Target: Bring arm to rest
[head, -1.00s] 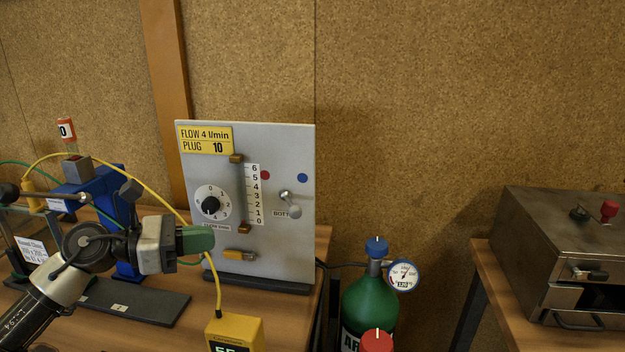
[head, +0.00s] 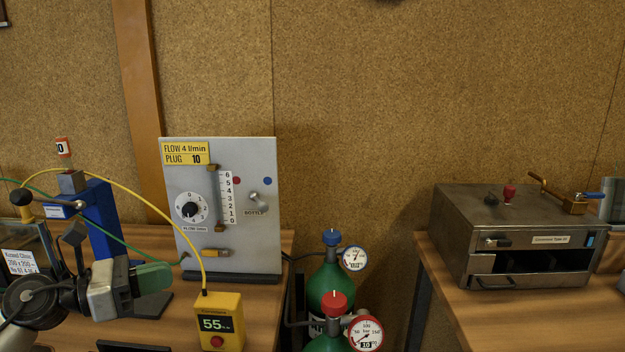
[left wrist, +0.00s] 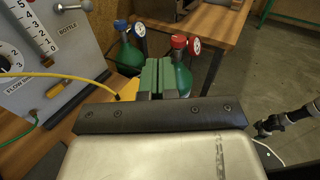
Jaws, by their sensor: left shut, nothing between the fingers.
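My left gripper (head: 152,277) is at the lower left of the head view, with its green fingers together and nothing between them. It is in front of the left table, apart from the grey flow panel (head: 250,190) behind it. The closed fingers (left wrist: 158,76) also show in the left wrist view, in line with the green bottles but not clearly touching anything. My right gripper cannot be made out in either view.
A yellow meter reading 55 (head: 218,322) stands right of my left gripper. A blue stand (head: 100,215) with yellow and green cables is behind it. Green gas bottles (head: 325,283) stand between the tables. A metal oven box (head: 512,225) sits on the right table.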

